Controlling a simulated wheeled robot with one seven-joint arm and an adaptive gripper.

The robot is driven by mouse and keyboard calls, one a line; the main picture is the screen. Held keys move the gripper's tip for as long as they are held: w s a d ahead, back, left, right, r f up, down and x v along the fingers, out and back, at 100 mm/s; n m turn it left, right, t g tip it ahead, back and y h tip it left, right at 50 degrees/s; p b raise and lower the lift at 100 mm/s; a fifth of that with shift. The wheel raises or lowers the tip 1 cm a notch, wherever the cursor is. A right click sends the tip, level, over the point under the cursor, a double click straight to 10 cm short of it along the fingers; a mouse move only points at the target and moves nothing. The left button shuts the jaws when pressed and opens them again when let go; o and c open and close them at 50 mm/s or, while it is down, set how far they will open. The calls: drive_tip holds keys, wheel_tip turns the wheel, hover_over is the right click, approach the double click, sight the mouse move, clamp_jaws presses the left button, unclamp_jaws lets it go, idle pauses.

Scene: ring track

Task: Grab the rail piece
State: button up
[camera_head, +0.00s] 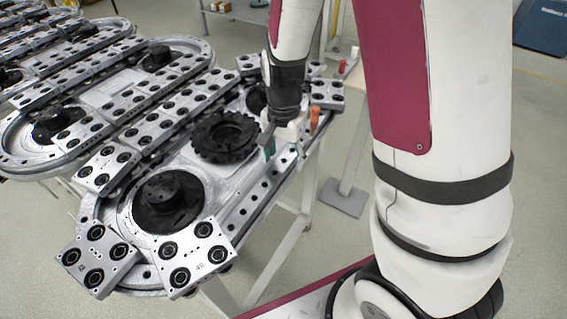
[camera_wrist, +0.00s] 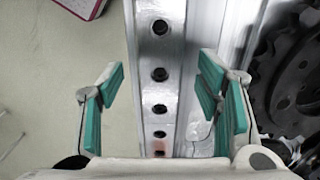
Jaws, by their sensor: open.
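The metal rail piece, a pale straight strip with a row of dark holes, runs lengthwise through the middle of the wrist view (camera_wrist: 158,100). In the head view a holed strip (camera_head: 257,196) follows the near right edge of the track. My gripper (camera_wrist: 162,92) is open, with green-padded fingers on either side of the strip and visible gaps between. In the head view my gripper (camera_head: 275,146) is over the right edge of the track, partly hidden by its own wrist. I cannot tell its exact height above the strip.
A black toothed wheel (camera_head: 224,137) lies on the track beside my gripper; it also shows at the right of the wrist view (camera_wrist: 290,80). Orange cylinder (camera_head: 314,120) stands close behind. Square blocks with black rings (camera_head: 192,257) sit along the track.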

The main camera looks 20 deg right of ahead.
clamp_jaws()
idle(0.4)
